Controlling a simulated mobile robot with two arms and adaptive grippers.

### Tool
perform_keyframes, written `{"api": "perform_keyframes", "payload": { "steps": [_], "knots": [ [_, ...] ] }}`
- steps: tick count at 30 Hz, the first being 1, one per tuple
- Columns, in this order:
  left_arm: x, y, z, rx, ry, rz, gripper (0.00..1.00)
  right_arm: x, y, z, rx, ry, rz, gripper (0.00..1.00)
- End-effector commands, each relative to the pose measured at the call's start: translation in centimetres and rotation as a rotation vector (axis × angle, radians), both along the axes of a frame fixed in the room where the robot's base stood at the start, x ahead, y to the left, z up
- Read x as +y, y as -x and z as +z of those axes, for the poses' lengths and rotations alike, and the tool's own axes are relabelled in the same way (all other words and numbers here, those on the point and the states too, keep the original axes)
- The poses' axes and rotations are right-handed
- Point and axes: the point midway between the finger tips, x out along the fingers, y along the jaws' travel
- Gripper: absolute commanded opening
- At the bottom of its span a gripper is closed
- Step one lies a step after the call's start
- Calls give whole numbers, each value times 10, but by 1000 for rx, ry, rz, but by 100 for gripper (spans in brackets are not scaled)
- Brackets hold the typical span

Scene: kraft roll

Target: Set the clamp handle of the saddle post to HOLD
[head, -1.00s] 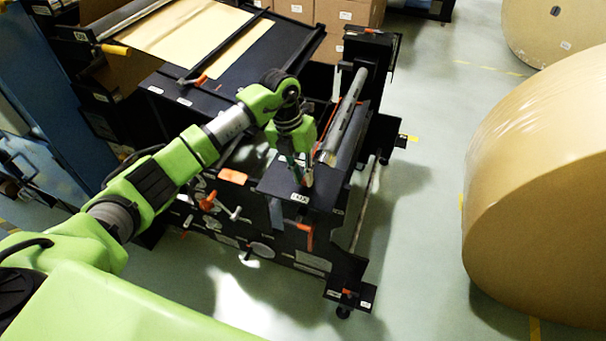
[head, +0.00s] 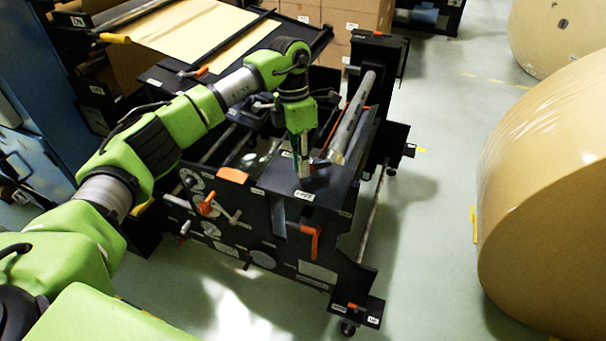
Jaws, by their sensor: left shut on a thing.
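The saddle post (head: 275,181) is a black stand with a flat top plate, and a grey shaft (head: 352,120) runs back from it. My left gripper (head: 301,165) points down over the top plate, its fingers closed on a small part there. That part appears to be the clamp handle, mostly hidden by the fingers and too small to tell its exact angle. A white label (head: 304,196) lies at the plate's front edge; its lettering is too small to read surely. My right gripper is out of view.
An orange lever (head: 313,241) and an orange-handled crank (head: 207,204) stick out from the stand's front side. An orange block (head: 233,175) sits left of the plate. A large kraft roll (head: 550,200) stands at right, with clear floor (head: 425,240) between.

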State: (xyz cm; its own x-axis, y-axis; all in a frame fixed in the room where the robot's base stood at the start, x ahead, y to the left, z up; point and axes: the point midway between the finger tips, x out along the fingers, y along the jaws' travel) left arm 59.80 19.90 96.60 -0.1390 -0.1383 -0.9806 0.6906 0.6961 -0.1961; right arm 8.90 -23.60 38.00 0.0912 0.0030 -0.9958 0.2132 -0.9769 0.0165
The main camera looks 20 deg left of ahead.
Motion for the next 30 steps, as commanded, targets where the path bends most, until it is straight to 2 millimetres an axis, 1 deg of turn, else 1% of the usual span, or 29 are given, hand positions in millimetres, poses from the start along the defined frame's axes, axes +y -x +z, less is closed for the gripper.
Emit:
{"api": "perform_keyframes", "payload": {
  "steps": [1, 3, 12, 21, 30],
  "knots": [
    [1, -4, -2, -7, 0, -43, 0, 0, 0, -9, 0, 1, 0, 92],
    [2, -6, -1, -6, -2, -108, 0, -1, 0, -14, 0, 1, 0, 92],
    [6, -15, 1, -6, -2, -392, 0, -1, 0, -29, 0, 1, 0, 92],
    [7, -23, 2, -6, -1, -638, 0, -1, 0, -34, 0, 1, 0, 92],
    [7, -28, 2, -6, -1, -788, 0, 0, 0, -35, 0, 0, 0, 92]
  ]
}}
